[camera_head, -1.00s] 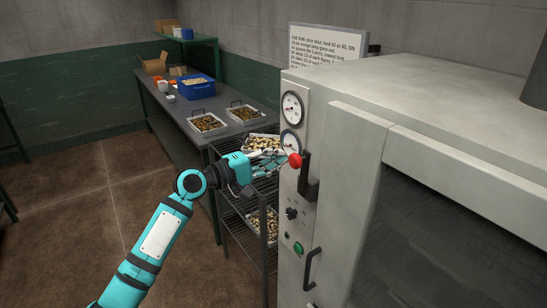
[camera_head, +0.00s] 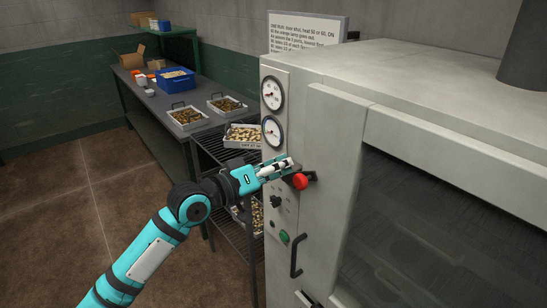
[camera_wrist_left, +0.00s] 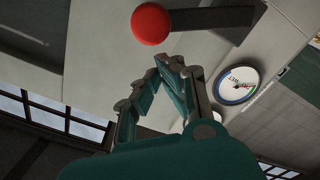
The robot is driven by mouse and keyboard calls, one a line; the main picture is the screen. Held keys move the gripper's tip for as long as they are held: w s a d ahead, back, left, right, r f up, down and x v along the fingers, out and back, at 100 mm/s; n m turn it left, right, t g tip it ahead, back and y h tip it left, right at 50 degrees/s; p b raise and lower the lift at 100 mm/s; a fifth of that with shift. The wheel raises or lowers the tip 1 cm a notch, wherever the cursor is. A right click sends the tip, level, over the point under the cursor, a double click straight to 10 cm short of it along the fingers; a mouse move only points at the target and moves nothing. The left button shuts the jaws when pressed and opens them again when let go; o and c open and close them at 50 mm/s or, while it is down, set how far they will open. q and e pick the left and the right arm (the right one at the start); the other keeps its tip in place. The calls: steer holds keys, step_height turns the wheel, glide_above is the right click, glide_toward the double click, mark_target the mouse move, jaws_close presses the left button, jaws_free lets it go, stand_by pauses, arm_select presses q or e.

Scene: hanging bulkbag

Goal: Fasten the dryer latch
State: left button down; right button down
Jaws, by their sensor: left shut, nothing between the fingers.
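The dryer (camera_head: 400,85) is a large pale cabinet on the right. Its latch is a dark lever (camera_head: 312,175) with a red ball knob (camera_head: 300,181), on the front below the two gauges. In the left wrist view the red knob (camera_wrist_left: 151,23) and its dark bar (camera_wrist_left: 215,18) lie just beyond my fingertips. My left gripper (camera_head: 288,167) is shut and empty, its fingers close beside the knob; I cannot tell whether they touch the lever. The fingers partly hide the latch. The left gripper also shows in the wrist view (camera_wrist_left: 172,65). My right gripper is not in view.
Two dial gauges (camera_head: 272,112), a green button (camera_head: 284,237) and a black handle (camera_head: 296,256) are on the dryer front. A wire rack (camera_head: 225,165) with trays stands close left. A bench (camera_head: 150,105) holds trays and a blue bin (camera_head: 173,82). Floor at left is clear.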

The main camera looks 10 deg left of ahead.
mark_target(297, 177)
arm_select(q)
steer(key=s+d+f+m, duration=0.1)
steer(key=d+f+m+b, duration=0.1)
steer(key=m, duration=0.1)
steer(key=shift+s+d+f+m, duration=0.1)
steer(key=shift+s+f+m, duration=0.2)
steer(key=shift+s, duration=0.05)
steer(key=shift+s+d+f+m+b, duration=0.15)
steer(key=shift+s+d+f+m, duration=0.05)
steer(key=shift+f+m, duration=0.35)
steer(key=shift+s+d+f+m+b, duration=0.15)
steer(key=shift+d+f+m, duration=0.1)
steer(key=shift+f+m, duration=0.3)
steer(key=shift+s+d+f+m+b, duration=0.2)
steer(key=shift+f+m, duration=0.2)
steer(key=shift+m, duration=0.3)
